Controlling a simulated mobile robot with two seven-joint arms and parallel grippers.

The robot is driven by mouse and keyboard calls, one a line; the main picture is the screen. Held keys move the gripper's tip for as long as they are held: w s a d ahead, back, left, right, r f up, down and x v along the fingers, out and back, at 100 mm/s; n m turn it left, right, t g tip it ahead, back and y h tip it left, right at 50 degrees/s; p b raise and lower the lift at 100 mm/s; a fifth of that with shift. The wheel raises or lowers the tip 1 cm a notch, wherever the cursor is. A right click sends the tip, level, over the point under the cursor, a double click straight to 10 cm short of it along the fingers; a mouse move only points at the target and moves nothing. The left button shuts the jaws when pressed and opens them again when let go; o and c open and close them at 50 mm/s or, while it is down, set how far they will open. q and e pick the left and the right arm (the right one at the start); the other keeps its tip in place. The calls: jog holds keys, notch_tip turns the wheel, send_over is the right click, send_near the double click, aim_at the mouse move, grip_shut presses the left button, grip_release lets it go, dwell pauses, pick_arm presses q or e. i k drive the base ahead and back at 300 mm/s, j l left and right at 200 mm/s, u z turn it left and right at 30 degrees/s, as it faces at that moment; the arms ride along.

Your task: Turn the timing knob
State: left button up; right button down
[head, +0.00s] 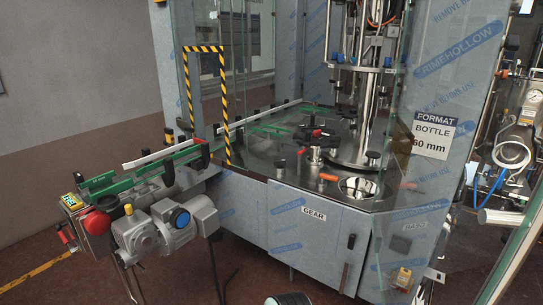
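I cannot tell which part is the timing knob. Several small knobs show in the head view. A black knob (280,164) and an orange-red handle (328,177) stand on the filler's dark table top (245,160). Neither gripper shows in this view.
The filler's film-wrapped cabinet (270,215) fills the middle, with a panel labelled GEAR. A green-railed conveyor (125,180) juts out to the left. A yellow-black striped frame (224,105) stands over it. Clear panels are at right. Open floor (70,285) lies at lower left.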

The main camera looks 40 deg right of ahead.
aim_at(279, 164)
jog(key=i+l+z, duration=0.1)
jog(key=i+z, duration=0.2)
jog(key=z, duration=0.2)
jog(key=i+z, duration=0.3)
jog(key=z, duration=0.2)
jog(key=i+j+z, duration=0.2)
jog(key=z, duration=0.3)
jog(key=i+j, duration=0.05)
jog(key=i, duration=0.05)
